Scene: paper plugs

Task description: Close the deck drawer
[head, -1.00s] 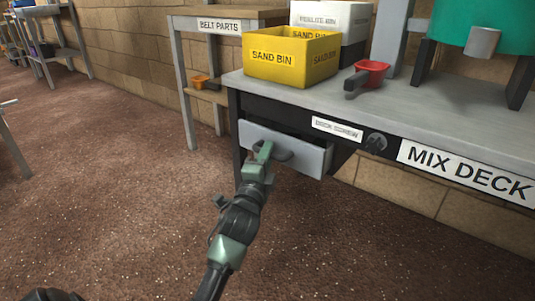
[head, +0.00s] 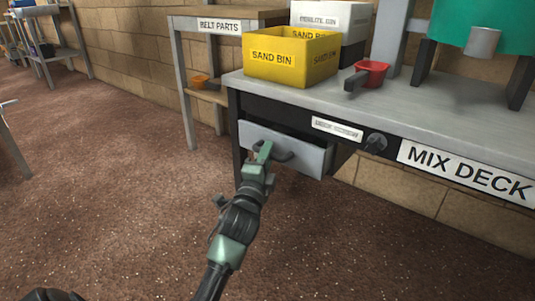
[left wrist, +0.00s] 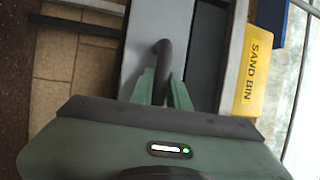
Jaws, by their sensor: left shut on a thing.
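The deck drawer (head: 302,155) is a grey drawer under the left end of the mix deck bench (head: 440,118). It stands partly open, with its dark inside showing above the front panel. A dark curved handle (head: 284,155) sticks out from its front. My left gripper (head: 265,150) is at the handle, its green fingers shut on it. The left wrist view shows the handle (left wrist: 163,52) running down between the two fingers (left wrist: 161,85). The fingers hide part of the handle. My right gripper does not show in either view.
On the bench top are a yellow sand bin (head: 280,62), a white bin (head: 335,18) behind it, and a red scoop (head: 370,72). A dark knob (head: 376,142) sits on the bench front. A belt parts table (head: 178,75) stands left. The floor in front is clear.

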